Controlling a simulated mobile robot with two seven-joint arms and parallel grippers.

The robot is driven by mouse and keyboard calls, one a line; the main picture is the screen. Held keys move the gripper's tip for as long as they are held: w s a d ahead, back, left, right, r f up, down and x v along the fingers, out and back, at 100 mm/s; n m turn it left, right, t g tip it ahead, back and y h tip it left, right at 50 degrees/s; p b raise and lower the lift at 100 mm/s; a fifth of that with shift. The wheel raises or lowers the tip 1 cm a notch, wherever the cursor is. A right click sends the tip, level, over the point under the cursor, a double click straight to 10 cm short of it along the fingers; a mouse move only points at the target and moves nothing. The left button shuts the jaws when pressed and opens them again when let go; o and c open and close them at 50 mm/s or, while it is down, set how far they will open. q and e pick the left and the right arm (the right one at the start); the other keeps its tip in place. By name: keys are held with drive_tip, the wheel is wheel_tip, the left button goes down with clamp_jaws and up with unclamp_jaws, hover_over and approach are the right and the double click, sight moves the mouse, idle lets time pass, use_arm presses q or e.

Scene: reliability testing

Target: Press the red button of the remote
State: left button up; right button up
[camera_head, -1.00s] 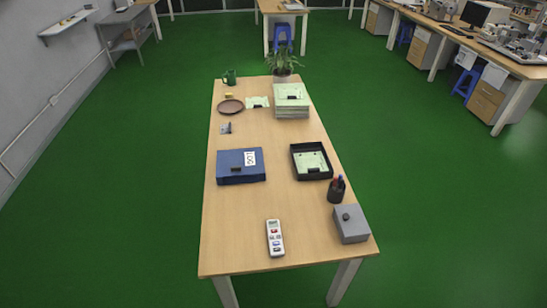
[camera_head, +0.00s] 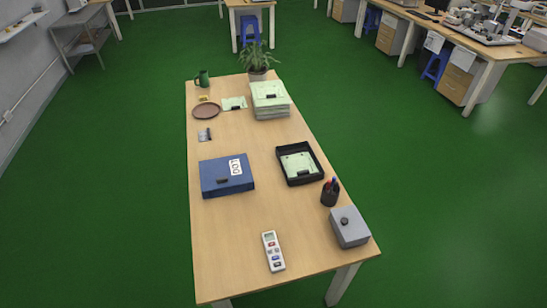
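The white remote (camera_head: 273,251) lies flat on the wooden table (camera_head: 235,262) near its front edge, with its long side pointing roughly away from me. It has a small display at the far end and several small coloured buttons below it. A small reddish button (camera_head: 269,248) seems to show below the display, but the buttons are too small to tell apart well. Neither of my grippers is in view.
A grey box (camera_head: 351,231) with a dark knob stands right of the remote. Behind it are a black pen cup (camera_head: 330,193), a black tray (camera_head: 317,174) with a green board, and a blue box (camera_head: 218,186). The table around the remote is clear.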

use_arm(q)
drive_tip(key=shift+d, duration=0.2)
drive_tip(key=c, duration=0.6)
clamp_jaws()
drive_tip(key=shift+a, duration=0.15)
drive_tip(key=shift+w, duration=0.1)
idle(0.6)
